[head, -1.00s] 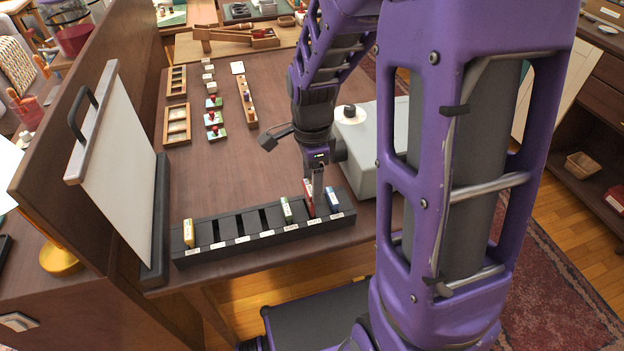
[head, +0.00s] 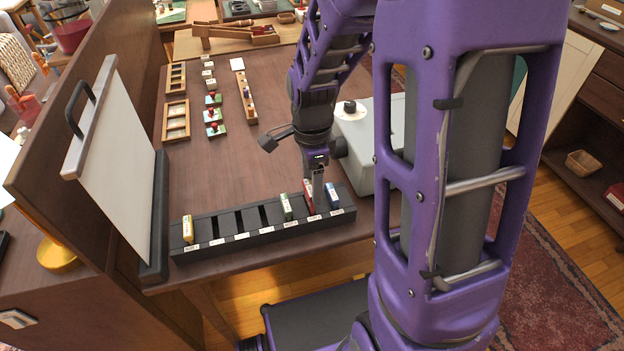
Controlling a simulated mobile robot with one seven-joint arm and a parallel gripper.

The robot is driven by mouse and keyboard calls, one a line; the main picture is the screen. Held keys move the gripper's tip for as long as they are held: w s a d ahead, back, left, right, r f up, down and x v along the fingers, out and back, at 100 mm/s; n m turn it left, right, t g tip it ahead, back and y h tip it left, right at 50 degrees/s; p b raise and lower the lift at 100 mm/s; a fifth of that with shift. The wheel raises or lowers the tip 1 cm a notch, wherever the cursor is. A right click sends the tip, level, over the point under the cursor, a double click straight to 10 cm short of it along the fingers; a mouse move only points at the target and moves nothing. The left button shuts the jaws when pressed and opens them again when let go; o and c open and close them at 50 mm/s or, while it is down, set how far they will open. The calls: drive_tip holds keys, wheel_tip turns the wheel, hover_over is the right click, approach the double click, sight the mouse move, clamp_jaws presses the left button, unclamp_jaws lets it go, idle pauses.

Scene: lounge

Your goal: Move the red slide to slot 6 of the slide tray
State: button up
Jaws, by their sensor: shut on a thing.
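The black slide tray (head: 225,241) lies along the table's front edge, with labelled slots in a row. A yellow slide (head: 188,229) stands in its left end slot. A green slide (head: 286,207), the red slide (head: 308,197) and a blue slide (head: 332,195) stand towards its right end. My gripper (head: 317,192) points down over the right part of the tray and is shut on the red slide, between the green and blue slides. The red slide's lower end is at the tray; I cannot tell whether it is fully seated. Several middle slots are empty.
A grey box (head: 372,150) with a round knob stands close to the right of my gripper. A white screen (head: 115,160) stands at the table's left. Small wooden frames (head: 176,121) and colored pegged blocks (head: 214,115) lie farther back. The table's middle is clear.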

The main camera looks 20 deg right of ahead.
drive_tip(key=shift+f, duration=1.5)
drive_tip(key=o, duration=1.3)
drive_tip(key=shift+r, duration=0.15)
drive_tip(key=shift+r+p, duration=2.3)
drive_tip(key=shift+r, duration=0.55)
